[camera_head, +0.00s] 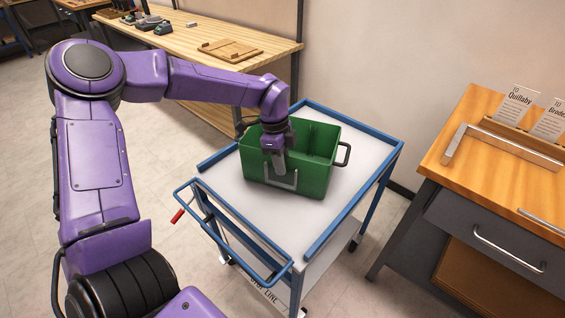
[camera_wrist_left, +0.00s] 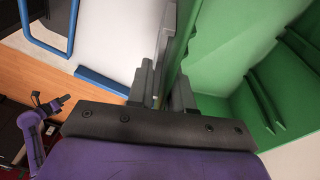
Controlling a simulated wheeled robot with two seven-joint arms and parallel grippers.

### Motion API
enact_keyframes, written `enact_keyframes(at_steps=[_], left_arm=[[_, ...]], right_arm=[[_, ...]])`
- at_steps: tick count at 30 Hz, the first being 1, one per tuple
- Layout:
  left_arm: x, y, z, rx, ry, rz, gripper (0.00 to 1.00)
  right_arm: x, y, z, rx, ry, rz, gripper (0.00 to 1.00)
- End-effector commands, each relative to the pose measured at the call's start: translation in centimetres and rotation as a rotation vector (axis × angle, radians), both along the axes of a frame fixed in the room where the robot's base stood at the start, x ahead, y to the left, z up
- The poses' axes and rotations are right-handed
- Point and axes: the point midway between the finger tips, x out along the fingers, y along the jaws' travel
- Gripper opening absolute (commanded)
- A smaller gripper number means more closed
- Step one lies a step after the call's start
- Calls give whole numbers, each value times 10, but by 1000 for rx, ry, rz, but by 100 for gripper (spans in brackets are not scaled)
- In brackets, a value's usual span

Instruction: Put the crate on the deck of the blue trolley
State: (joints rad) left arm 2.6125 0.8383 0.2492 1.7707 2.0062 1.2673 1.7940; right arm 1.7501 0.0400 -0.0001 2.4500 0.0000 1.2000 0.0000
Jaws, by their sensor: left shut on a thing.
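The green crate (camera_head: 318,178) is upright and empty over the white deck (camera_head: 350,192) of the blue trolley. I cannot tell whether its bottom touches the deck. A dark handle shows on its right end. My left gripper (camera_head: 280,165) is shut on the crate's near long wall, by a pale handle. In the left wrist view my left gripper's fingers (camera_wrist_left: 163,90) straddle the green wall of the crate (camera_wrist_left: 225,55).
The trolley's blue rails (camera_head: 345,212) edge the deck, with bare deck around the crate. A wooden workbench (camera_head: 235,42) with a board and tools stands behind. An orange-topped cabinet (camera_head: 455,165) with a metal handle bar and label signs stands at the right.

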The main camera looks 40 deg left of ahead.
Motion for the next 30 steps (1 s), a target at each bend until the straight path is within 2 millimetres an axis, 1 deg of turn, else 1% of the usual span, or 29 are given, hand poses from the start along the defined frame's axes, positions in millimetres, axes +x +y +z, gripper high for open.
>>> enact_keyframes(at_steps=[2, 8, 11, 12, 14, 15, 22, 24, 25, 26, 28, 30], left_arm=[[1, 0, -3, 0, -3, 0, 0], [1, 0, -3, -1, -5, 0, 0], [0, 0, -7, -1, -4, 0, 0], [0, 0, -8, -1, -1, 0, 24], [0, 0, -7, -1, -1, 0, 43], [0, 0, -7, -1, -1, 0, 46], [0, 0, -6, -1, -1, 0, 46], [0, 0, -1, 0, -2, 0, 46], [0, 0, 1, 0, -3, 1, 46], [0, 1, 4, 0, -4, 1, 46], [1, 4, 18, 0, -5, 2, 46], [1, 7, 36, -1, -7, 1, 46]], right_arm=[[0, 0, 0, 0, 0, 0, 0], [0, 0, 0, 0, 0, 0, 0], [0, 0, -3, 0, 0, 0, 0], [0, 0, -4, 0, 0, 0, 0], [0, 0, -3, 0, 0, 0, 0], [0, 0, -3, 0, 0, 0, 0], [0, 0, -2, 0, 0, 0, 0], [0, 0, 2, 0, 0, 0, 0], [0, 0, 1, 0, 0, 0, 0], [0, 0, 0, 0, 0, 0, 0], [0, 0, 0, 0, 0, 0, 0], [0, 0, 0, 0, 0, 0, 0]])
